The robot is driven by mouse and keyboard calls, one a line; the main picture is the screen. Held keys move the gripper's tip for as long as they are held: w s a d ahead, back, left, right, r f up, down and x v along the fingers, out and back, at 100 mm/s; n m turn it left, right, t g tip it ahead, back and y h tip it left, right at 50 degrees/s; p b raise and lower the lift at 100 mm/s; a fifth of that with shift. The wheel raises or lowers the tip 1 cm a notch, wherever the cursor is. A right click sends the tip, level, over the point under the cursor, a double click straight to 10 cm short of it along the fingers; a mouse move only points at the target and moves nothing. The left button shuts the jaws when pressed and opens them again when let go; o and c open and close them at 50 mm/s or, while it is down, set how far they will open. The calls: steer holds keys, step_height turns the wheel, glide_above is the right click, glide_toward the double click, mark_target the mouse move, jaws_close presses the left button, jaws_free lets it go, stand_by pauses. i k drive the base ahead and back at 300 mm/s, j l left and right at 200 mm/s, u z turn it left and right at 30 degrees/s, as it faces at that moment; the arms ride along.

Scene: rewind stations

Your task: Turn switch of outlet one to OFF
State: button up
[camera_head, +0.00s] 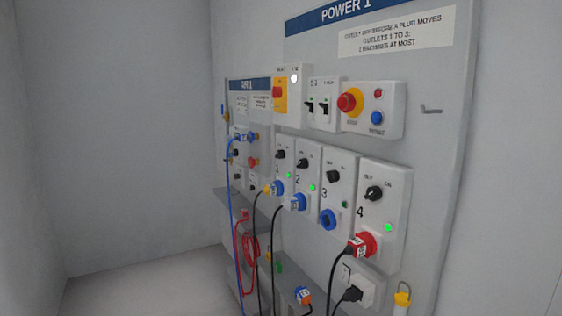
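The outlet one panel (286,163) is a narrow white box, marked 1, at the left end of the outlet row on the POWER 1 board. Its small black rotary switch (280,154) is near the top; its direction is too small to tell surely. A green light (288,175) glows below the switch. A blue plug (275,188) with a black cable sits in its socket. My gripper is not in view, and nothing of it touches the switch.
Outlet two (308,176) has a blue plug and a lit green light. Outlet three (337,190) has an empty blue socket. Outlet four (382,210) has a red plug and a lit green light. A red emergency button (348,102) is above. Cables hang in front below.

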mark_target(280, 153)
steer(key=i+j, duration=0.35)
steer(key=i+j+z, duration=0.1)
steer(key=i+j, duration=0.2)
steer(key=j, duration=0.15)
steer(key=i+j, duration=0.35)
steer(key=i+j+z, duration=0.1)
steer(key=i+j, duration=0.2)
steer(key=j, duration=0.2)
steer(key=i+j, duration=0.3)
steer(key=j, duration=0.15)
steer(key=z, duration=0.05)
